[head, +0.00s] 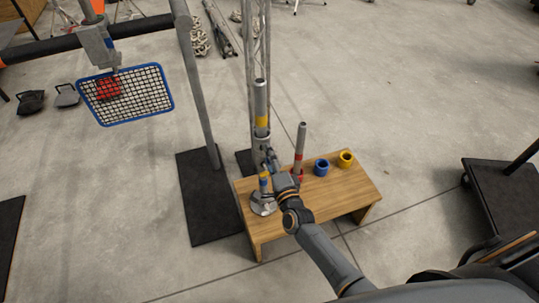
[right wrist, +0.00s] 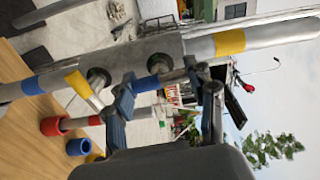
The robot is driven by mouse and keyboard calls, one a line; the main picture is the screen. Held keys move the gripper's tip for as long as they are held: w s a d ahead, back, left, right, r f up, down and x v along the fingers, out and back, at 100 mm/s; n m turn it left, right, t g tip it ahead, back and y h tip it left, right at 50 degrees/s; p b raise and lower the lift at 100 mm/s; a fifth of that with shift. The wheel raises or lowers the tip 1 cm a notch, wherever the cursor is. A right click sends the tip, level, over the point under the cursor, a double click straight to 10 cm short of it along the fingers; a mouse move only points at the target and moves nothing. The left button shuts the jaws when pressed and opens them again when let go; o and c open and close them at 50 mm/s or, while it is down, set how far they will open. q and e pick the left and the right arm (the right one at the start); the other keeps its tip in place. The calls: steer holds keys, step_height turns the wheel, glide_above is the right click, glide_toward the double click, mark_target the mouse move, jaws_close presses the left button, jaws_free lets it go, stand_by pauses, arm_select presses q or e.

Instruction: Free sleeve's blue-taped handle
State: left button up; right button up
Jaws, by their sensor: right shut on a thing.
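In the right wrist view the sleeve (right wrist: 128,62) lies across the picture and shows two dark round holes. The blue-taped handle (right wrist: 146,84) lies between the fingers of my right gripper (right wrist: 165,85), which is shut on it beside the sleeve. A finger partly hides the handle, so I cannot tell how deep it sits in the sleeve. In the head view my right gripper (head: 270,158) is close against the sleeve. My left gripper is not in view.
A wooden bench (head: 335,190) carries a red-taped rod (head: 300,145), a blue cup (head: 321,167) and a yellow cup (head: 346,158).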

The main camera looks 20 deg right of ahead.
steer(key=n+p, duration=0.2)
steer(key=n, duration=1)
steer(key=shift+n+p, duration=0.4)
stand_by(0.3)
steer(key=o, duration=1.2)
steer(key=s, duration=1.2)
steer(key=shift+d, duration=0.25)
